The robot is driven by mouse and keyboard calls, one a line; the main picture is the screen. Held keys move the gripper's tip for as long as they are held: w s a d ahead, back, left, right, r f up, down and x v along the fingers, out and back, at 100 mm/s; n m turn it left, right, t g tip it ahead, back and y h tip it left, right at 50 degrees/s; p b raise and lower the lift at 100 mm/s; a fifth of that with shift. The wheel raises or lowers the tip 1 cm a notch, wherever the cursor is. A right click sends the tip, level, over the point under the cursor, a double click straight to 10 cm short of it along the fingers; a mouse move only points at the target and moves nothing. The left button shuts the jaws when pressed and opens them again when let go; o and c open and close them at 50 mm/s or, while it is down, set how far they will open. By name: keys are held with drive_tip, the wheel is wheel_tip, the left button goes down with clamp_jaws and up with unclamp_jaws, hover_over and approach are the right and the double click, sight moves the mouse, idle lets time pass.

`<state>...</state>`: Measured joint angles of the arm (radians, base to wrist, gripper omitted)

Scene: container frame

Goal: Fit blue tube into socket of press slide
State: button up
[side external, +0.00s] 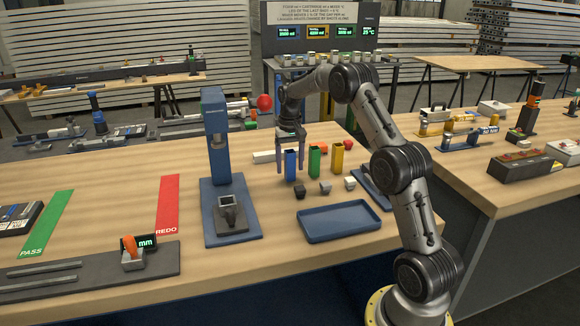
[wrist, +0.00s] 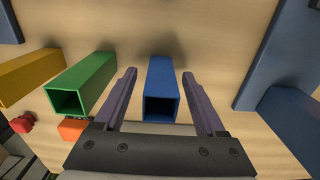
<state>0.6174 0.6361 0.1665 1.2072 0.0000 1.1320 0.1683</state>
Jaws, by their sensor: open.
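The blue tube (side external: 291,164) stands upright on the table, with its square open top facing up. In the wrist view, the blue tube (wrist: 161,88) is between the two fingers of my gripper (wrist: 160,90), with a gap on each side. In the side view, my gripper (side external: 292,158) points down with its fingers around the tube. The gripper is open. The blue press (side external: 216,142) stands to the left on its base plate (side external: 246,226). Its slide with a dark square-mouthed socket (side external: 228,211) is at the front of that plate.
A green tube (side external: 314,161) and a yellow tube (side external: 337,155) stand to the right of the blue one. Small caps, including a dark one (side external: 299,190), lie in front. A blue tray (side external: 339,221) lies nearer the front edge. A red REDO strip (side external: 168,204) is left of the press.

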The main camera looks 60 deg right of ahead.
drive_tip(key=shift+f, duration=0.45)
clamp_jaws()
drive_tip(key=shift+r, duration=0.2)
